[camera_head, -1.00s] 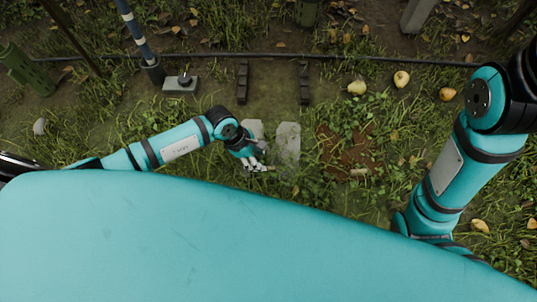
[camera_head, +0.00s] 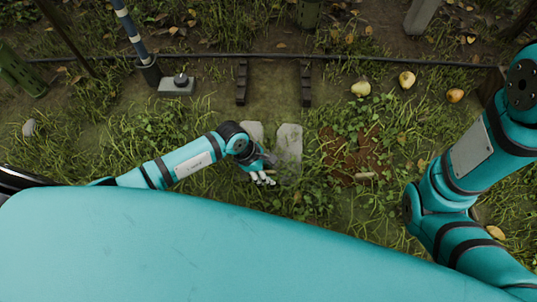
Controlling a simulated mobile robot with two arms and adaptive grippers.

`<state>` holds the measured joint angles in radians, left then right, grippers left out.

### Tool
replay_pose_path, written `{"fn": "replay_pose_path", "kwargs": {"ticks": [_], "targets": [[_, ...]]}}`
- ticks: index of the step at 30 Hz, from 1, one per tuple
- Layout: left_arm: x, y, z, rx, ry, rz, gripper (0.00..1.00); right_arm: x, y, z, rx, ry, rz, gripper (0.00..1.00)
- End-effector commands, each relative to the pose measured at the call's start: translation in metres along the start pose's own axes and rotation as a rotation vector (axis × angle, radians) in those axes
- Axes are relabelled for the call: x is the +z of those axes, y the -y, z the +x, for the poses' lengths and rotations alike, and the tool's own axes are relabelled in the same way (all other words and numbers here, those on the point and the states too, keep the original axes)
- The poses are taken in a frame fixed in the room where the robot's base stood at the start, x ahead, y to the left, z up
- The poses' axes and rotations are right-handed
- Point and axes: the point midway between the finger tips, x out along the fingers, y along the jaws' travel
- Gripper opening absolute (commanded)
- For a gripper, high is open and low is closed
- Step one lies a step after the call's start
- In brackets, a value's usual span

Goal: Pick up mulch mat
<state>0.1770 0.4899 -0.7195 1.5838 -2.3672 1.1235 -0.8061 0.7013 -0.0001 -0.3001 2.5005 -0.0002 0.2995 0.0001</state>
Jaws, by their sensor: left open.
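A flat reddish-brown patch, likely the mulch mat (camera_head: 347,160), lies on the ground right of centre. Green weeds cover parts of it, so its outline is broken. My left gripper (camera_head: 264,179) is open and low over the grass, to the left of the brown patch and apart from it. It is beside the lower end of a pale grey slab (camera_head: 289,143). Nothing shows between its fingers. My right arm comes in at the right edge, but its gripper is out of view.
A second grey slab (camera_head: 254,132) lies partly behind my left wrist. Two dark rails (camera_head: 305,84) and a black hose (camera_head: 215,57) lie farther back. Several yellow pears (camera_head: 360,88) lie at the upper right.

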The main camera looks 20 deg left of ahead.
Motion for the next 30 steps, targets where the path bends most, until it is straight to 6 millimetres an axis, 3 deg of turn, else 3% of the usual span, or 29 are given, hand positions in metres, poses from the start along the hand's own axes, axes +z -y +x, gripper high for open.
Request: {"fn": "replay_pose_path", "kwargs": {"ticks": [2, 9, 23, 30], "targets": [[0.000, 0.000, 0.000, 0.000, 0.000, 0.000, 0.33, 0.000, 0.000, 0.000, 0.000, 0.000, 0.000, 0.40], [0.000, 0.000, 0.000, 0.000, 0.000, 0.000, 0.01, 0.000, 0.000, 0.000, -0.001, -0.001, 0.000, 0.40], [0.000, -0.001, -0.001, 0.001, 0.000, 0.001, 0.00, 0.000, 0.000, 0.001, -0.001, 0.000, 0.000, 0.40], [0.000, -0.006, -0.011, 0.004, -0.001, -0.001, 0.00, 0.003, -0.001, 0.007, -0.001, 0.000, 0.000, 0.40]]}}
